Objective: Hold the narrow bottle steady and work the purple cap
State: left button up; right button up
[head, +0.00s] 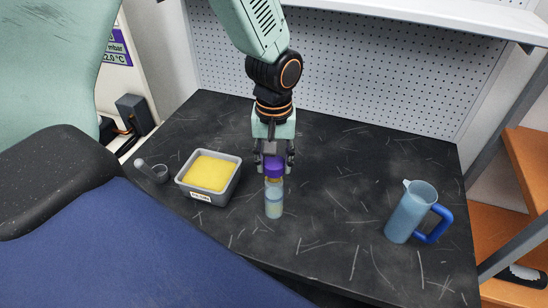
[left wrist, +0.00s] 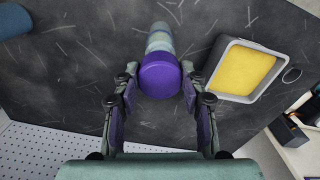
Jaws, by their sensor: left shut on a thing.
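The narrow bottle (head: 274,202) stands upright on the dark bench, near the middle of the head view. It is clear with pale blue and yellowish bands. Its purple cap (head: 274,168) sits on top and also shows in the left wrist view (left wrist: 160,76), with part of the bottle (left wrist: 160,38) beyond it. My left gripper (head: 275,170) reaches down from above, its fingers on either side of the purple cap. It is shut on the cap; the exact contact is hard to make out. My right gripper is not in view.
A grey bin with a yellow sponge-like block (head: 209,172) stands left of the bottle. A blue pitcher (head: 408,213) stands at the right. A pegboard (head: 380,75) backs the scratched bench (head: 335,190). Bench space between bottle and pitcher is clear.

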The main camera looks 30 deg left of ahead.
pick_arm(q)
jog(key=shift+s+d, duration=0.1)
dwell(0.3)
jog(key=shift+p, duration=0.3)
jog(key=shift+f, duration=0.1)
jog(key=shift+f, duration=0.15)
jog(key=shift+f+b, duration=0.35)
jog(key=shift+f, duration=0.1)
jog(key=shift+f, duration=0.55)
jog(key=shift+f+b, duration=0.3)
jog(key=shift+b, duration=0.1)
jog(key=shift+f, duration=0.2)
